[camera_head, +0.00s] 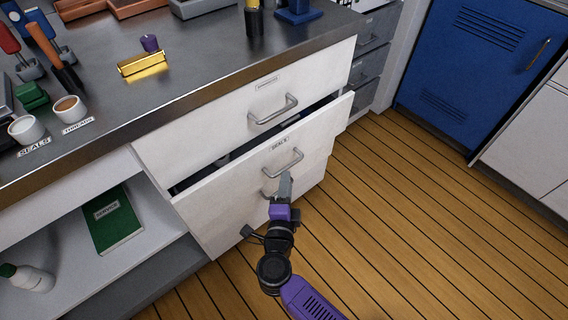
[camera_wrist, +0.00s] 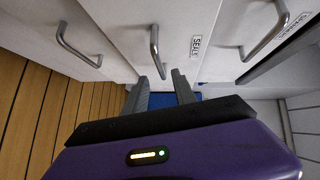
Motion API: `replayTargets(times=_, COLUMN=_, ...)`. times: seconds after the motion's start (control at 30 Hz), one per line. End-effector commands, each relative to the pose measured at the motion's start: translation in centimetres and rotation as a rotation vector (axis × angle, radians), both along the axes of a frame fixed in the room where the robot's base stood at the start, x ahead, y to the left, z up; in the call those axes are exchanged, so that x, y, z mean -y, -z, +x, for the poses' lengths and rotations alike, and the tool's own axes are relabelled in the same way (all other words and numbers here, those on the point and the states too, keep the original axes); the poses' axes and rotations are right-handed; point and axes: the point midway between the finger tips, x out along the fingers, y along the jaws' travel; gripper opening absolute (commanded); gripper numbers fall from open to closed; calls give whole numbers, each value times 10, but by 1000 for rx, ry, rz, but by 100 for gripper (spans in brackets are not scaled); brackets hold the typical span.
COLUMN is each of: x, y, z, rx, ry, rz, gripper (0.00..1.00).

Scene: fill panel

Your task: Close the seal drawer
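The seal drawer (camera_head: 235,185) is the white middle drawer, marked SEALS. It stands partly pulled out; a dark gap shows along its top edge. Its metal bar handle (camera_head: 283,165) is at the middle of its front. In the wrist view the drawer front (camera_wrist: 182,20) appears sideways, with its handle (camera_wrist: 155,48) just beyond the fingertips. My gripper (camera_head: 285,180) is in front of the drawer, just below that handle in the head view. In the wrist view my gripper (camera_wrist: 162,78) has its two fingers apart with nothing between them. Whether a fingertip touches the drawer cannot be told.
A drawer above (camera_head: 220,115) looks shut, and another handle (camera_wrist: 75,48) lies below. The counter (camera_head: 190,90) holds a gold block (camera_head: 143,65), cups and tools. An open shelf (camera_head: 155,225) is at left. Wooden floor (camera_head: 410,210) is clear to the right, before a blue cabinet (camera_head: 470,60).

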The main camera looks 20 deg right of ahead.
Motion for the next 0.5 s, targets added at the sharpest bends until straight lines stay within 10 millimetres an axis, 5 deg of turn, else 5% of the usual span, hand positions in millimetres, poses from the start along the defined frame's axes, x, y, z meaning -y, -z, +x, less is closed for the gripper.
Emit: replayTargets(times=0.5, x=31, y=10, z=60, rx=3, ry=0, rz=1, gripper=33)
